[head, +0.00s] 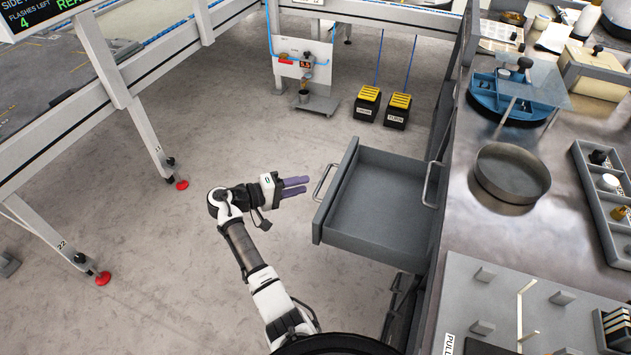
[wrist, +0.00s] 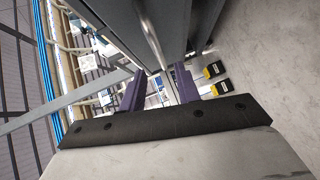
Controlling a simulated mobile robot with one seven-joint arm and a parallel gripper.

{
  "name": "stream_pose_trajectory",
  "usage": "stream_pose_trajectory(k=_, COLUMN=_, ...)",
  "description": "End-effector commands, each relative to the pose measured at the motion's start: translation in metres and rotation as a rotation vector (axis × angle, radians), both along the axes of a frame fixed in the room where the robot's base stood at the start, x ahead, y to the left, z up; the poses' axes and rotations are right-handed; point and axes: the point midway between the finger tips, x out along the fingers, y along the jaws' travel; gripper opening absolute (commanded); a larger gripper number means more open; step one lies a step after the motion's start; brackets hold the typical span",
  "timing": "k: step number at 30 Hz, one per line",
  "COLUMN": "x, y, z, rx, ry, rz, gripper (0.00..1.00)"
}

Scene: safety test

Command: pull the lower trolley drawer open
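A grey trolley drawer (head: 375,222) stands pulled far out of the trolley (head: 452,115) in the head view and looks empty. Its front carries a metal bar handle (head: 323,183), which also shows in the wrist view (wrist: 153,40). Another bar handle (head: 431,185) sits on the trolley's side, above the open drawer. My gripper (head: 307,185) is just left of the open drawer's handle, with its purple fingers pointing at it. In the wrist view my gripper (wrist: 158,80) has its fingers apart, nothing held, and the handle bar appears beyond and between the tips.
The trolley top holds a round metal pan (head: 512,172), a blue round container (head: 515,95) and several trays. Two black-and-yellow boxes (head: 368,103) stand on the floor beyond. White frame legs (head: 152,150) with red feet stand at the left. The floor left of my gripper is clear.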

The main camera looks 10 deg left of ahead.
Motion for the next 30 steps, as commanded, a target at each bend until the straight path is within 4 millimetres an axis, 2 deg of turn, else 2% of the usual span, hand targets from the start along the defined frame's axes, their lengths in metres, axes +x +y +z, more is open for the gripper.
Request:
stream_pose_trajectory(k=3, x=-0.014, y=0.023, z=0.004, rx=0.0, ry=-0.002, rz=0.004, gripper=0.32)
stream_pose_trajectory(k=10, x=-0.032, y=0.048, z=0.008, rx=0.0, ry=0.0, rz=0.001, gripper=0.32)
stream_pose_trajectory(k=30, x=-0.034, y=0.054, z=0.012, rx=0.008, ry=-0.002, rz=0.01, gripper=0.32)
